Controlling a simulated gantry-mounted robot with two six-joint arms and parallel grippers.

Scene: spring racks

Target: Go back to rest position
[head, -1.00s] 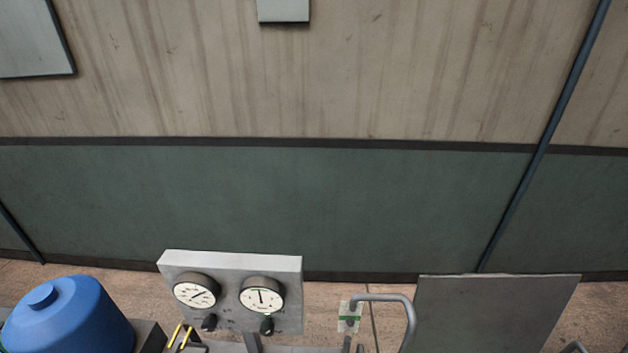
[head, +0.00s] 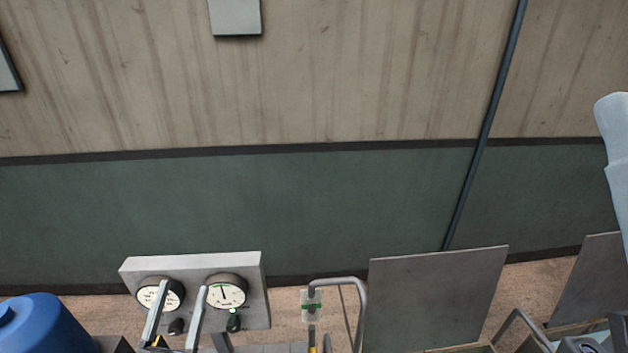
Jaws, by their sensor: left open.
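My left gripper (head: 181,290) shows at the lower left. Its two pale grey fingers stand apart with nothing visible between them. They overlap the front of a grey gauge panel (head: 250,318) in the head view; I cannot tell if they touch it. The rest of this gripper is cut off by the bottom edge. A pale arm-like part, probably my right arm, shows at the right edge. My right gripper is not in view.
A blue container (head: 45,325) stands at the lower left. A bent grey tube (head: 340,283) rises right of the panel. Upright grey boards (head: 435,295) stand farther right, with wooden box edges below.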

